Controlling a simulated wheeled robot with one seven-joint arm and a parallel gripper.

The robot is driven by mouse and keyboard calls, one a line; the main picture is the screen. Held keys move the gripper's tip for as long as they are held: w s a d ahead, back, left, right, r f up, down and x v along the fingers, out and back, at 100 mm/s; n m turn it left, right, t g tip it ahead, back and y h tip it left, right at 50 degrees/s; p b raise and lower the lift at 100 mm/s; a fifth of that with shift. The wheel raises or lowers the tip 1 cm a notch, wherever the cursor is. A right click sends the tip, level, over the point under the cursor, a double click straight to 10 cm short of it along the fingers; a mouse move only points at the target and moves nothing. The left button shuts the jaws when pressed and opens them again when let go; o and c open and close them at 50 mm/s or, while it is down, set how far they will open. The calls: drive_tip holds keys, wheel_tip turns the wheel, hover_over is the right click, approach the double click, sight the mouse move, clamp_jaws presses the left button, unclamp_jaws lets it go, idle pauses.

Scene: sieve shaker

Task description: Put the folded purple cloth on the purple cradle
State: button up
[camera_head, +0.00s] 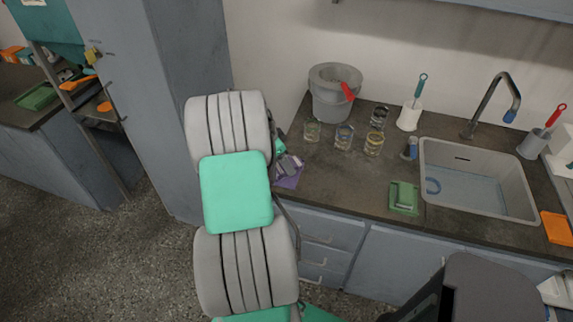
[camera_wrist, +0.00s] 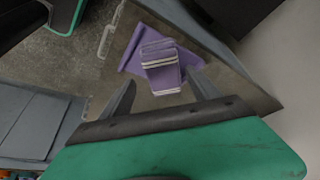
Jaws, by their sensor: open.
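The folded purple cloth (camera_wrist: 160,60), with pale stripes along its folds, lies over the flat purple cradle (camera_wrist: 131,56) in the wrist view. Its near end reaches past the cradle's edge; I cannot tell whether all of it rests there. My gripper (camera_wrist: 163,78) is open, its fingers on either side of the cloth's near end with gaps showing. In the head view the cloth (camera_head: 288,164) and the purple cradle (camera_head: 290,182) are at the counter's left front edge, partly hidden by my arm. My gripper there is mostly hidden.
A grey bucket (camera_head: 328,105) and several glass jars (camera_head: 344,136) stand behind and right of the cradle. A green sponge on a tray (camera_head: 404,198) and the sink (camera_head: 480,185) are farther right. The counter between is clear.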

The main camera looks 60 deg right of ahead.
drive_tip(key=v, duration=0.8)
drive_tip(key=w+a+r+n+t, duration=0.2)
drive_tip(key=w+a+n, duration=0.25)
drive_tip(key=a, duration=0.45)
drive_tip(key=w+a+r+n+t, duration=0.1)
drive_tip(key=w+a+r+n, duration=0.1)
drive_tip(key=w+a+n, duration=0.45)
drive_tip(key=w+a+r+n+t, duration=0.2)
drive_tip(key=a+n, duration=0.1)
drive_tip(key=a, duration=0.7)
drive_tip(key=s+a+f+n+y, duration=0.1)
drive_tip(key=s+a+n, duration=0.2)
drive_tip(key=a, duration=0.7)
drive_tip(key=s+a+n+t+y, duration=0.1)
drive_tip(key=s+a+n+y, duration=0.1)
drive_tip(key=a+n, duration=0.6)
drive_tip(key=shift+s+a+f+b, duration=0.35)
drive_tip(key=shift+s+a, duration=0.1)
drive_tip(key=shift+a, duration=0.5)
drive_tip(key=shift+c, duration=0.4)
